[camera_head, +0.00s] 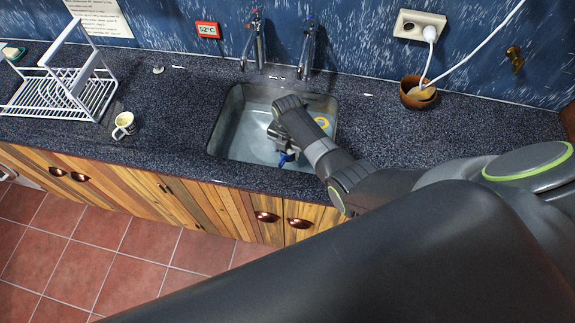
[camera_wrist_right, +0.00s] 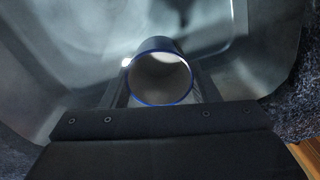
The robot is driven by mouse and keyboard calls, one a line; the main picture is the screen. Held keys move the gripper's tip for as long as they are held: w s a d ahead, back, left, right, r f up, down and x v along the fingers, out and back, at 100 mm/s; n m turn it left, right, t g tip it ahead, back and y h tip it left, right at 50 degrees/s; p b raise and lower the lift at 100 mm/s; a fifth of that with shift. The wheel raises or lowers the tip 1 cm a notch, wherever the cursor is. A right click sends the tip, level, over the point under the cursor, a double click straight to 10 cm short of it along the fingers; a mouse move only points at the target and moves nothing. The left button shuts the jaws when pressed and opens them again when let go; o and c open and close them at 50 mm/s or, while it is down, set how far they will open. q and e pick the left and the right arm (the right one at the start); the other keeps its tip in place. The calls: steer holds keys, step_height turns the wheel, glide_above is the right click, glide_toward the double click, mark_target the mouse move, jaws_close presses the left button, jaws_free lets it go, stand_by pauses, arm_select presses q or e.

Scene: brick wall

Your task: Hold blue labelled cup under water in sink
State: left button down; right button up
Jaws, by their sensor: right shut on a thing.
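The sink (camera_head: 226,137) is a metal basin set into the dark speckled counter. My right gripper (camera_head: 285,154) reaches down into it and is shut on the blue labelled cup (camera_head: 284,158), of which only a bit of blue shows below my wrist. In the right wrist view the cup (camera_wrist_right: 160,78) shows its blue rim and pale inside between the fingers of my right gripper (camera_wrist_right: 162,90). Its label is hidden. Two taps stand behind the sink, the left tap (camera_head: 259,40) and the right tap (camera_head: 306,48). I cannot tell if water is running. My left gripper is not in view.
A white mug (camera_head: 123,125) and a white dish rack (camera_head: 62,92) stand on the left. A brown bowl (camera_head: 416,96) with a cable stands at the right.

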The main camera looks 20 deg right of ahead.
step_height(320, 180, up, 3)
steer(key=shift+r+p, duration=0.2)
steer(key=shift+p, duration=0.95)
steer(key=shift+r, duration=2.5)
